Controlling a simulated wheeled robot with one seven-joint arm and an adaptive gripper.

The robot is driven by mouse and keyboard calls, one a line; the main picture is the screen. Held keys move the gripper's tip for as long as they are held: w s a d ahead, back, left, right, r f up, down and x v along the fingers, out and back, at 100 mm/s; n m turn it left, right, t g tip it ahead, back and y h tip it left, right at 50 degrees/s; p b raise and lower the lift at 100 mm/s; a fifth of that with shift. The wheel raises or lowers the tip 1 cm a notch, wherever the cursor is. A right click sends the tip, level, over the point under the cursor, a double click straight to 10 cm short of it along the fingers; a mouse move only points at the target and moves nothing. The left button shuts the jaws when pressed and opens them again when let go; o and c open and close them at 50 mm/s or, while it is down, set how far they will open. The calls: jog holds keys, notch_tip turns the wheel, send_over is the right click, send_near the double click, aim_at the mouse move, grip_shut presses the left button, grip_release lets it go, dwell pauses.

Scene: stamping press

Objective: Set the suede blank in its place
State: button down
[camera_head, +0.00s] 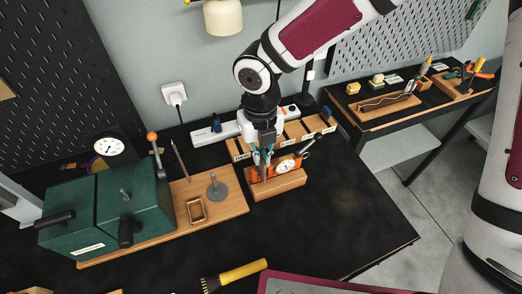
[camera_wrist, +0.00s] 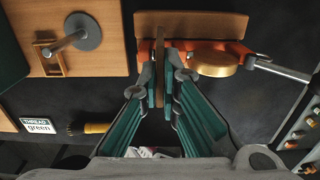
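My gripper (camera_head: 263,160) points down over the orange dial gauge (camera_head: 286,166) on its wooden block. In the wrist view, a thin brown piece (camera_wrist: 160,72), seemingly the suede blank seen edge-on, stands between my fingertips (camera_wrist: 160,82). The fingers close on both sides of it, and it lies at the gap of the orange gauge (camera_wrist: 205,47). Its face is hidden. A small brass rectangular frame (camera_head: 196,209) lies on the wooden board left of the gripper; it shows in the wrist view too (camera_wrist: 50,62). The green press (camera_head: 108,212) stands at the board's left.
A grey disc with an upright rod (camera_head: 217,190) stands beside the frame. The press lever (camera_head: 157,150) has an orange knob. A compartmented wooden tray (camera_head: 303,128) is behind the gauge. A yellow-handled brush (camera_head: 240,273) lies in front. The black table is clear at right.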

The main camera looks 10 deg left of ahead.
jog(key=shift+f, duration=0.55)
jog(key=c, duration=1.7)
grip_release()
jog(key=shift+r, duration=0.1)
notch_tip(320, 180, up, 12)
jog(key=shift+f, duration=0.1)
